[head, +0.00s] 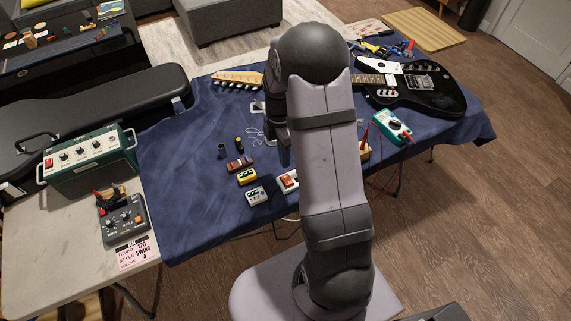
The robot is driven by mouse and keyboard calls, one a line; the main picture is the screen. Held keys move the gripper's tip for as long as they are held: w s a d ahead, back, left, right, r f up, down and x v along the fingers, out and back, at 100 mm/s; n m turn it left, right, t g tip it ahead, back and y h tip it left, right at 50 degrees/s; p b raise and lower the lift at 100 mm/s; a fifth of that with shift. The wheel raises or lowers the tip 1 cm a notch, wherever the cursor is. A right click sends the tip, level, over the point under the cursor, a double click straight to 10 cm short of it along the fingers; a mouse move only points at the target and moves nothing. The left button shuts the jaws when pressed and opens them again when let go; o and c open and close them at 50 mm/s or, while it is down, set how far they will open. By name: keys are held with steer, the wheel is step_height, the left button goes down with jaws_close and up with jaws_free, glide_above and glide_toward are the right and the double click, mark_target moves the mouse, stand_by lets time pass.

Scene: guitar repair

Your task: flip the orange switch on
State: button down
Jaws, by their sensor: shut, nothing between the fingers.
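A small white box with an orange-red rocker switch (288,181) sits on the blue cloth near the table's front edge, partly beside my arm in the picture. I cannot tell which way the rocker is tilted. My gripper (284,160) points down just behind the switch box in the picture and looks shut and empty. Its fingertips appear apart from the box, but their height above the cloth is hard to tell. My arm hides part of the table to the right.
Small pedals, a yellow one (247,176) and a pale one (256,196), stand left of the switch. A black electric guitar (440,92) lies behind, with a teal multimeter (393,125) at right. A green amplifier (90,160) is far left. Open cloth lies left of the pedals.

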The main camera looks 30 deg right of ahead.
step_height(320, 180, up, 8)
steer(key=f+b, duration=0.1)
glide_above(289, 182)
steer(key=w, duration=0.4)
steer(key=shift+s+a+r, duration=0.15)
steer(key=shift+s+r, duration=0.1)
steer(key=shift+f+b, duration=0.15)
steer(key=shift+b, duration=0.4)
steer(key=shift+s+b, duration=0.15)
steer(key=shift+b, duration=0.3)
steer(key=shift+s+r+b, duration=0.3)
steer(key=shift+s+b, duration=0.15)
steer(key=shift+b, duration=0.6)
steer(key=shift+f, duration=0.1)
steer(key=f, duration=0.4)
steer(key=s+f+p, duration=0.1)
steer(key=f, duration=0.4)
steer(key=s+f+p, duration=0.1)
steer(key=f, duration=0.3)
steer(key=shift+f, duration=0.35)
